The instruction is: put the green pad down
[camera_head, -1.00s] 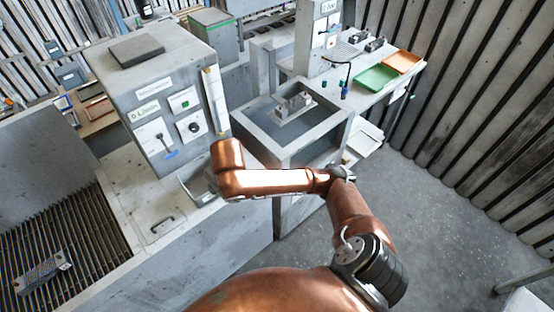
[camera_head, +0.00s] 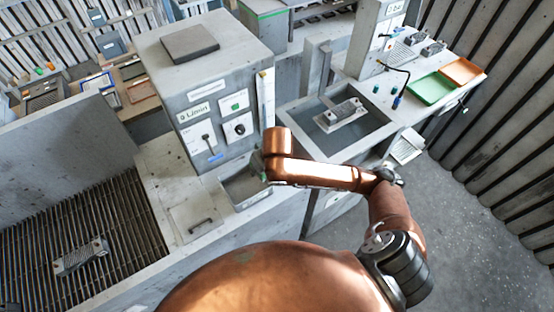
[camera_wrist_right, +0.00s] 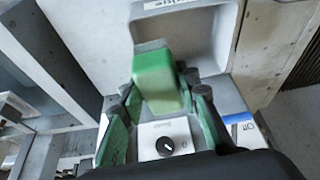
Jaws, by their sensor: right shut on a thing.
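The green pad (camera_wrist_right: 158,80) is a small green block with a paler edge. In the right wrist view it sits between the fingertips of my right gripper (camera_wrist_right: 165,92), which is shut on it. The fingers have green inner faces. The pad looks raised in front of a pale grey recess (camera_wrist_right: 188,30); whether it touches anything there I cannot tell. In the head view my copper right arm reaches left to the grey tray (camera_head: 233,192) beside the control cabinet (camera_head: 190,75). The gripper there is mostly hidden by the wrist. My left gripper is not in view.
A dial plate (camera_wrist_right: 165,140) lies below the pad in the wrist view. In the head view, a slatted grate (camera_head: 110,215) bears a metal part (camera_head: 80,257) at left. A sunken basin (camera_head: 350,145) holds another part. Green (camera_head: 432,88) and orange (camera_head: 462,71) trays stand at right.

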